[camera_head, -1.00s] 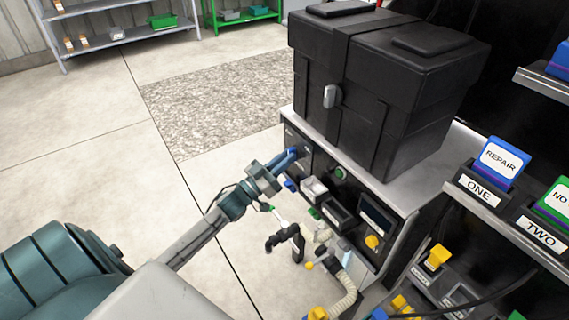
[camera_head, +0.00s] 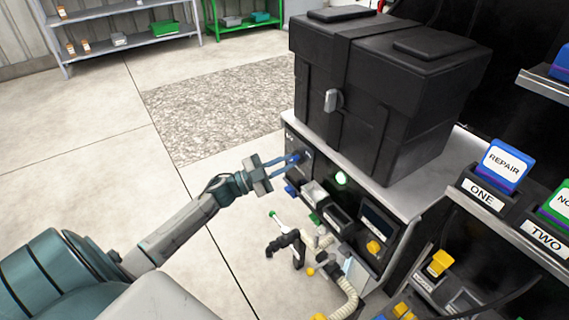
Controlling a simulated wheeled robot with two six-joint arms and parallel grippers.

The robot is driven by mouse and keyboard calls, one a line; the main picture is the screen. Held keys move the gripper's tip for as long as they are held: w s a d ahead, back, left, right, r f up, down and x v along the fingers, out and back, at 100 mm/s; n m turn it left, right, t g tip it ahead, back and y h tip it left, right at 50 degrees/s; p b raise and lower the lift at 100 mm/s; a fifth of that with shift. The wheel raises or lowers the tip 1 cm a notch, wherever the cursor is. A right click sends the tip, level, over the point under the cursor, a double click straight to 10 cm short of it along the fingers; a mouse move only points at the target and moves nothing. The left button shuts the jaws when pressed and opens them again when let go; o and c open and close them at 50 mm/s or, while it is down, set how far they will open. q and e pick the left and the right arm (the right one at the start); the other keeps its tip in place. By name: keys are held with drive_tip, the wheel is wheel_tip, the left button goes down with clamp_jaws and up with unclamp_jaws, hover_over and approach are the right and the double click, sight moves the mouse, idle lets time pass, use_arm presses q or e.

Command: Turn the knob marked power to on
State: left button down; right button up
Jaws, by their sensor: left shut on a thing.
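My left gripper (camera_head: 292,159) reaches in from the left with its blue fingers at the upper left of the front panel (camera_head: 318,172) below the black case. The fingers are shut on a small dark knob (camera_head: 299,157) there. The fingers partly cover the knob, and its marking is too small to read. My right gripper is not in view.
A big black case (camera_head: 385,90) stands on the bench above the panel. A hose (camera_head: 345,296), a black-handled tool (camera_head: 283,244) and a yellow knob (camera_head: 374,247) are lower down. Labelled bins (camera_head: 482,192) are at right. Open floor lies at left.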

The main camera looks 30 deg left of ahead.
use_arm(q)
drive_tip(key=shift+m, duration=0.7)
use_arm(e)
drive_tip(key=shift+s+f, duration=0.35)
use_arm(q)
drive_tip(key=c, duration=1.4)
unclamp_jaws()
drive_tip(key=shift+c, duration=0.2)
